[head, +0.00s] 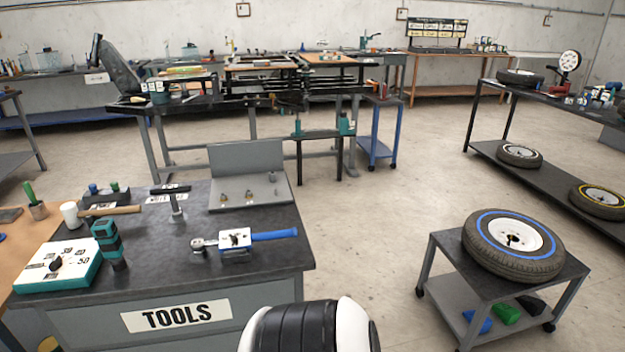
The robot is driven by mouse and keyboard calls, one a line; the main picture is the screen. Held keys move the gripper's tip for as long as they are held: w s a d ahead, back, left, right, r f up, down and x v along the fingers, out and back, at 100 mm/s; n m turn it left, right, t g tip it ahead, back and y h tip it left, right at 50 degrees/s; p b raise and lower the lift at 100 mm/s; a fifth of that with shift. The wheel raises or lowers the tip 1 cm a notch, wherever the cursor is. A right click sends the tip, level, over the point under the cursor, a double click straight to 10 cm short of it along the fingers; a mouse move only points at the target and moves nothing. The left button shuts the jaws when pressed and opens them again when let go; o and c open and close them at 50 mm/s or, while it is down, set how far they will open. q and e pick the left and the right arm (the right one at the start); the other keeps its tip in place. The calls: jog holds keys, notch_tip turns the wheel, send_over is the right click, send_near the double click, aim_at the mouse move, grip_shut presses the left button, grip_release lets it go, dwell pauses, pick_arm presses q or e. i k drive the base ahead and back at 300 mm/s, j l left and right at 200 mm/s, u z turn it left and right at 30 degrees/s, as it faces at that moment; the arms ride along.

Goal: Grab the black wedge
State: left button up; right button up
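The black wedge (532,303) lies on the lower shelf of a small grey cart (451,291) at the lower right. It is the rightmost of three wedges there. A green wedge (506,314) lies just left of it, and a blue wedge (478,323) lies further left. The cart's top and legs frame the shelf, and its rear part is in shadow. Neither of my grippers shows in the head view. Only a white and black part of my own body shows at the bottom middle.
A tire with a blue stripe (488,258) lies on the cart's top, above the wedges. A dark tool table labelled TOOLS (258,268) stands at the left. A long black shelf with tires (557,184) stands at the right. The floor (380,240) between is clear.

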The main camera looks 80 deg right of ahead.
aim_at(534, 306)
jog(key=z, duration=4.35)
jog(key=i+l+z, duration=0.35)
jog(key=i, duration=0.55)
jog(key=i+z, duration=0.35)
jog(key=i, duration=0.55)
jog(key=i+l+u, duration=0.1)
jog(key=i+u, duration=0.2)
jog(key=i, duration=0.2)
jog(key=i+l+u, duration=0.25)
jog(key=i, duration=0.3)
jog(key=i+l+u, duration=0.3)
jog(key=i, duration=0.2)
